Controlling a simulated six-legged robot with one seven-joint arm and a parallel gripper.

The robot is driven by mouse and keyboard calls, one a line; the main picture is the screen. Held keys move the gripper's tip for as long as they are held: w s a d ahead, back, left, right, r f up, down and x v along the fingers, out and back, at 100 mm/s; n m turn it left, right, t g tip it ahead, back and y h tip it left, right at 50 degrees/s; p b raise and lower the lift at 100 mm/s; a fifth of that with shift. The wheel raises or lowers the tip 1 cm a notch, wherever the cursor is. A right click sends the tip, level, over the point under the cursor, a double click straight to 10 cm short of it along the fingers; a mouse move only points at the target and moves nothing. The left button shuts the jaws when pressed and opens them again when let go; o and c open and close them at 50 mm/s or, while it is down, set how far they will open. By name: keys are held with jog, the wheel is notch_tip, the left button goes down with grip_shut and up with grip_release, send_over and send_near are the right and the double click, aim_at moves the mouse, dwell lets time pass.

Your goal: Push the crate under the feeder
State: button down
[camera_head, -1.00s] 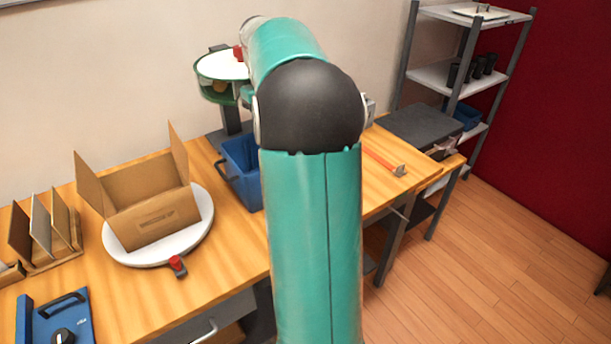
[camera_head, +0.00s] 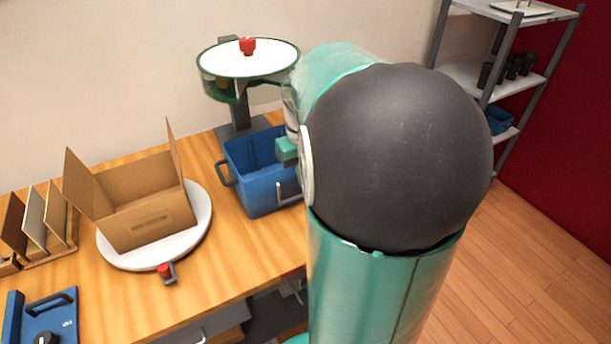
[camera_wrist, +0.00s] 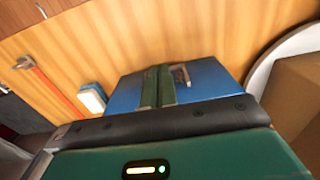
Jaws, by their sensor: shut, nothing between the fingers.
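The blue crate (camera_head: 262,187) stands on the wooden bench in front of the feeder's dark stand, with its right end partly hidden by my arm. The feeder (camera_head: 222,65) is a round green-rimmed drum with a white lid and red knob, raised on that stand above and behind the crate. In the wrist view, my gripper (camera_wrist: 158,82) is shut and empty, its green fingers in front of the blue crate (camera_wrist: 126,92). I cannot tell whether they touch it. In the head view, my arm hides most of my gripper.
Left of the crate, a cardboard box (camera_head: 150,222) sits on a white turntable (camera_head: 203,225). In the wrist view, an orange-handled tool (camera_wrist: 55,92) and a white-and-blue block (camera_wrist: 92,98) lie left of the crate. A shelf rack (camera_head: 512,80) stands at the right.

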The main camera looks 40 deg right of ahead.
jog(key=f, duration=0.8)
jog(key=shift+a+f, duration=0.1)
jog(key=shift+a, duration=0.1)
jog(key=w, duration=0.2)
jog(key=w+d, duration=0.1)
jog(key=shift+f, duration=0.4)
jog(key=shift+w+d, duration=0.15)
jog(key=shift+w, duration=0.25)
jog(key=w, duration=0.2)
jog(key=w+d, duration=0.1)
jog(key=w, duration=0.1)
jog(key=w+d, duration=0.1)
jog(key=w, duration=0.2)
jog(key=shift+d, duration=0.1)
jog(key=shift+s, duration=0.1)
